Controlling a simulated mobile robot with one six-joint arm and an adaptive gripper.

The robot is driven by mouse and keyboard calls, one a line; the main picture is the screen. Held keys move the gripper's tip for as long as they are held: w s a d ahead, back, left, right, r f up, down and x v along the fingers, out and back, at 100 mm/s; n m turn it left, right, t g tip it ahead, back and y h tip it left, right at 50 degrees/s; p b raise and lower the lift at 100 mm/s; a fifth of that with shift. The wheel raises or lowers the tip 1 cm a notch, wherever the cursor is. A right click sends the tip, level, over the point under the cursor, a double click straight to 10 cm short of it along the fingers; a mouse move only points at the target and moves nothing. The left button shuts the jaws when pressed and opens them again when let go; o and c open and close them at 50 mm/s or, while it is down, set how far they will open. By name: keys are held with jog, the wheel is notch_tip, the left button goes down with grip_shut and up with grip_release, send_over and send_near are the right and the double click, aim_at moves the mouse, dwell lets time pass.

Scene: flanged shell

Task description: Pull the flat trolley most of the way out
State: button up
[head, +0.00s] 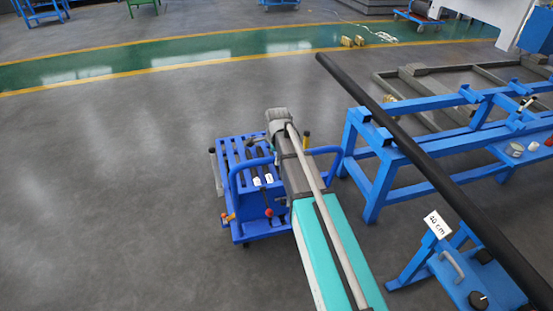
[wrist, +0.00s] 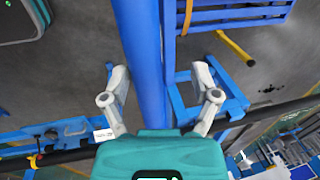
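The flat trolley (head: 234,152) is blue, with a slatted deck and a bent tube handle (head: 240,168). It stands on the grey floor in the middle of the head view, partly covered by my arm. In the wrist view my gripper (wrist: 155,72) is open, its two grey fingers spread apart. A thick blue tube (wrist: 140,50), apparently the handle, runs between the fingers with a gap on each side. I cannot tell whether the fingertips reach past the tube.
A blue frame bench (head: 373,180) stands close on the right. A long black pole (head: 420,155) slants across it. A blue stand with a "40 cm" label (head: 437,224) is at lower right. The floor (head: 100,200) at left is clear.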

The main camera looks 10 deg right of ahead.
jog(key=shift+s+r+p, duration=0.2)
jog(key=shift+r+p, duration=0.1)
jog(key=shift+r, duration=0.25)
jog(key=shift+s+r+p, duration=0.2)
jog(key=shift+r+p, duration=0.1)
jog(key=shift+r, duration=0.2)
notch_tip(320, 180, up, 11)
jog(key=s+p, duration=0.2)
jog(key=p, duration=0.9)
jog(key=shift+d, duration=0.15)
jog(key=shift+r, duration=0.1)
jog(key=s+f+n+g+b, duration=0.1)
jog(key=s+f+n+b, duration=0.1)
jog(key=s+n, duration=0.6)
jog(key=s+f+n+g+b, duration=0.1)
jog(key=s+f+n+b, duration=0.2)
jog(key=s+n, duration=0.6)
jog(key=s+f, duration=0.1)
jog(key=s, duration=0.2)
jog(key=shift+s, duration=0.15)
jog(key=shift+f, duration=0.1)
